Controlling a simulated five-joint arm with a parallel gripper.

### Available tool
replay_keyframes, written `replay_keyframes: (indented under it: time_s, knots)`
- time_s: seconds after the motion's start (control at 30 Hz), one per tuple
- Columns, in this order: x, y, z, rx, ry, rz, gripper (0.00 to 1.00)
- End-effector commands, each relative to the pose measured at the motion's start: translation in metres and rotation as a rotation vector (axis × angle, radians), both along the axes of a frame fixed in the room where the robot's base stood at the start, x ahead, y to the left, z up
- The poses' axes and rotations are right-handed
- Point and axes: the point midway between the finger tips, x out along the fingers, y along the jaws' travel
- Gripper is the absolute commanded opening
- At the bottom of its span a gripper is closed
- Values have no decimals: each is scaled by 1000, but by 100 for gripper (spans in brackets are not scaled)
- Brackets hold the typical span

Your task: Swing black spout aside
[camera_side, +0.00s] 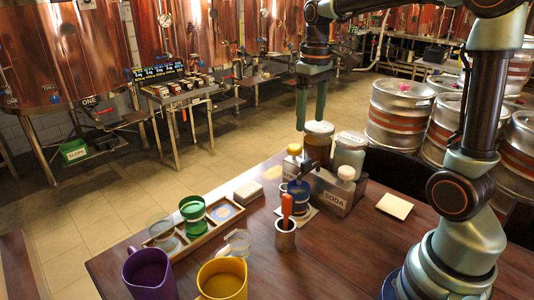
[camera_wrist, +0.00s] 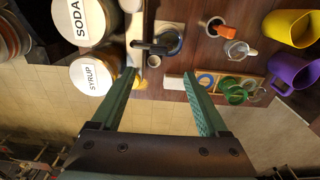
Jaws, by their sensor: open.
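The black spout (camera_wrist: 152,47) shows in the wrist view as a short dark bar reaching from the metal dispenser (camera_wrist: 138,35) over a blue cup (camera_wrist: 174,40). My gripper (camera_side: 310,124) is raised above and behind the dispenser, pointing down. In the wrist view my gripper (camera_wrist: 159,74) has its fingers wide apart with nothing between them. The spout lies beyond the fingertips, apart from them.
Jars marked SODA (camera_wrist: 78,20) and SYRUP (camera_wrist: 92,74) stand beside the dispenser. A metal cup with an orange-handled tool (camera_side: 286,235), a wooden tray (camera_side: 205,228) with a green glass, a purple mug (camera_side: 150,274) and a yellow mug (camera_side: 223,280) share the table. Kegs (camera_side: 400,110) stand behind.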

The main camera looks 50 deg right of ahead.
Motion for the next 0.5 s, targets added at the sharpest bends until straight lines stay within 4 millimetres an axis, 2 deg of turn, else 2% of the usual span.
replay_keyframes:
  time_s: [0.23, 0.5]
  knots:
    - [2, -4, -15, 5, 18, 1, 78]
    - [1, -3, -65, 5, 21, 0, 78]
